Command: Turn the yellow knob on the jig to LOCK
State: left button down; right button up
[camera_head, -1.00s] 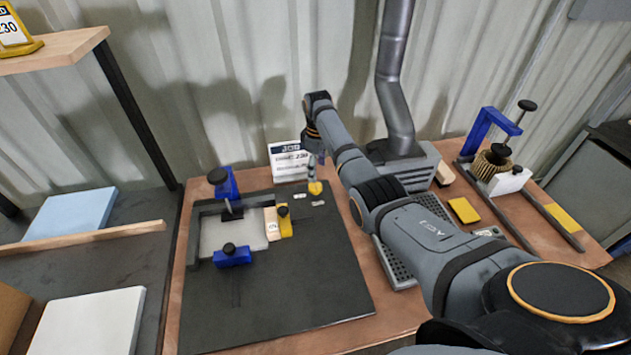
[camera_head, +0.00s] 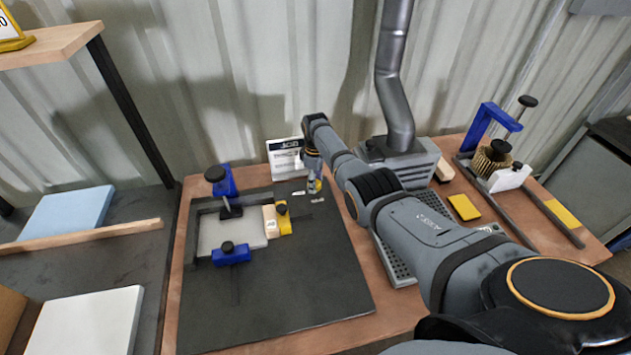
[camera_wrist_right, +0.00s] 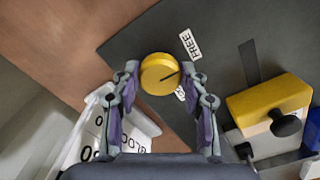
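The yellow knob (camera_wrist_right: 158,72) sits on the dark jig plate (camera_head: 275,300), near its back right corner. A dark line on its top points right, between a white FREE label (camera_wrist_right: 190,43) and a second label (camera_wrist_right: 181,93) that is mostly hidden. My right gripper (camera_wrist_right: 162,74) points down at the knob. In the right wrist view its fingers stand on either side of the knob, with a small gap to each side. In the head view my gripper (camera_head: 313,172) hides most of the knob. My left gripper is in neither view.
A white job card (camera_head: 284,157) stands close behind the gripper. A yellow block (camera_head: 284,222) and blue clamps (camera_head: 231,256) are on the jig left of the knob. A fume extractor (camera_head: 410,162) and a yellow pad (camera_head: 464,207) lie to the right. The plate's front is clear.

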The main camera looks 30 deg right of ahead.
jog(key=c, duration=0.4)
jog(key=shift+o, duration=0.2)
jog(key=m, duration=0.3)
jog(key=shift+m+p, duration=0.35)
jog(key=shift+m, duration=0.05)
jog(key=m, duration=0.4)
jog(key=shift+a+m, duration=0.15)
jog(key=shift+m, duration=0.15)
jog(key=m, duration=0.5)
jog(key=shift+a+p, duration=0.1)
jog(key=shift+p, duration=0.25)
jog(key=shift+m, duration=2.3)
